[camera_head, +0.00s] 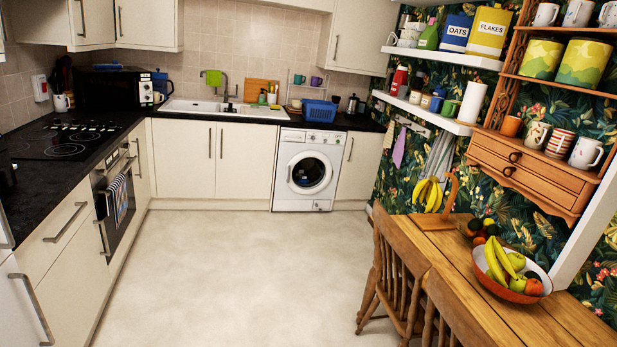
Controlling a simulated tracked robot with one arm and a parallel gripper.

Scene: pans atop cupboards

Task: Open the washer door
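The washer (319,139) is a white front-loading machine under the counter at the far side of the kitchen, a little right of the picture's middle. Its round door (310,173) has a dark glass centre with a pale ring and looks closed. A control panel runs along the washer's top. The door's handle is too small to make out clearly. My gripper does not show in this view, and the washer stands well away across the floor.
The pale floor (240,265) is clear up to the washer. A wooden table (455,262) and wooden chairs (392,265) stand at the right. Cupboards, an oven (118,210) and a dark counter line the left. White cupboards (243,160) stand left of the washer.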

